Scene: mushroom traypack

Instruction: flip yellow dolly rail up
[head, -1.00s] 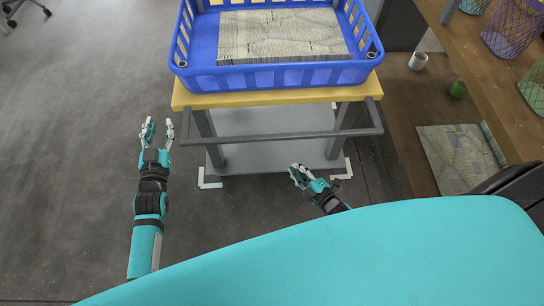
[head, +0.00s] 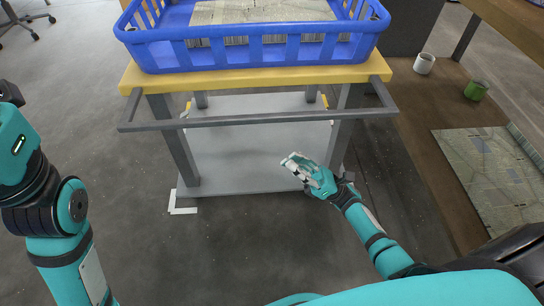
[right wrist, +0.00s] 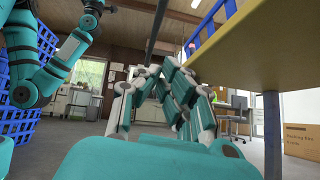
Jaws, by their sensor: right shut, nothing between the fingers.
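The dolly has a yellow top (head: 255,78) on grey legs. Its grey rail (head: 255,121) sticks out from the front edge, below the level of the top; it also shows as a dark bar in the right wrist view (right wrist: 157,25). My right gripper (head: 290,163) is below the rail, right of its middle, in front of the lower shelf. It is shut and empty and does not touch the rail. Its fingers fill the middle of the right wrist view (right wrist: 152,72). My left arm shows at the left edge, but its gripper is outside the head view.
A blue crate (head: 255,55) with a patterned sheet stands on the dolly. The grey lower shelf (head: 245,165) is empty. A wooden bench at right bears a white cup (head: 424,63), a green cup (head: 477,90) and a patterned sheet (head: 490,170).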

